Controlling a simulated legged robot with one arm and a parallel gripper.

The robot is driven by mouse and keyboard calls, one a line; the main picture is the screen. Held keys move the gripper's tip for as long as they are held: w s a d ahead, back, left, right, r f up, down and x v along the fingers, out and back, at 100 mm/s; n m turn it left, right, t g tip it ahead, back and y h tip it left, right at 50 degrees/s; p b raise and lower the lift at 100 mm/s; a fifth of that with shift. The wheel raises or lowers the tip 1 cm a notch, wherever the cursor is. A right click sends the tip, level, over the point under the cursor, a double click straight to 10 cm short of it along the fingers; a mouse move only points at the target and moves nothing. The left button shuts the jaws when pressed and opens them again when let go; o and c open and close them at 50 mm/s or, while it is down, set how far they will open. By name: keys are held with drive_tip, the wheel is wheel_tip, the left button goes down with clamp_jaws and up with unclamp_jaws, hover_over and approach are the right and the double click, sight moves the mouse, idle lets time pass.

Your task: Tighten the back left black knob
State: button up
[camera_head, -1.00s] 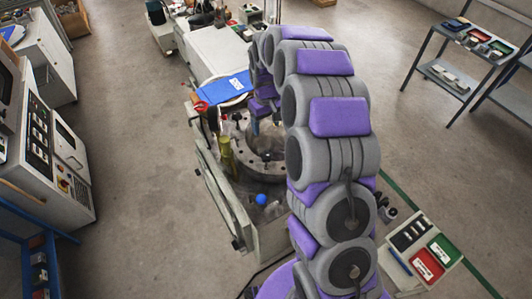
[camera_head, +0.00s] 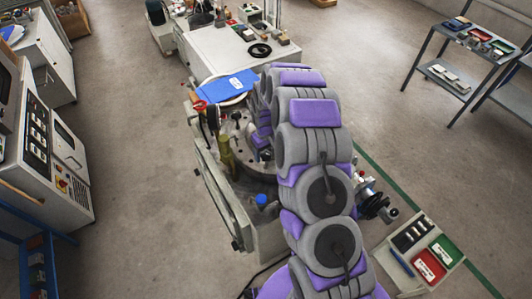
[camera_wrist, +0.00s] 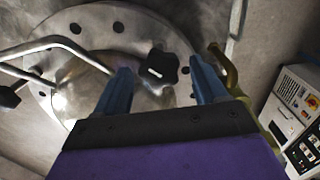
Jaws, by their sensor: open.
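In the wrist view a black lobed knob (camera_wrist: 157,68) shows ahead, between the two blue fingers of my gripper (camera_wrist: 160,74) as seen from the wrist. My gripper is open, and I cannot tell how far its fingertips are from the knob. A second black knob (camera_wrist: 10,94) is at the left edge. Both are by a round metal plate (camera_wrist: 95,18) with bolt holes. In the head view my arm hides my gripper and much of the round plate (camera_head: 250,160) on the tile testing machine (camera_head: 222,190).
A bent metal rod (camera_wrist: 40,45) crosses the plate in the wrist view. A yellowish bottle-like part (camera_head: 226,156) and a blue knob (camera_head: 261,200) are on the machine. A tool tray (camera_head: 422,252) is at right. The left floor is clear.

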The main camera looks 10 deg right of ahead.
drive_tip(key=shift+f, duration=0.25)
drive_tip(key=shift+c, duration=0.4)
drive_tip(key=c, duration=1)
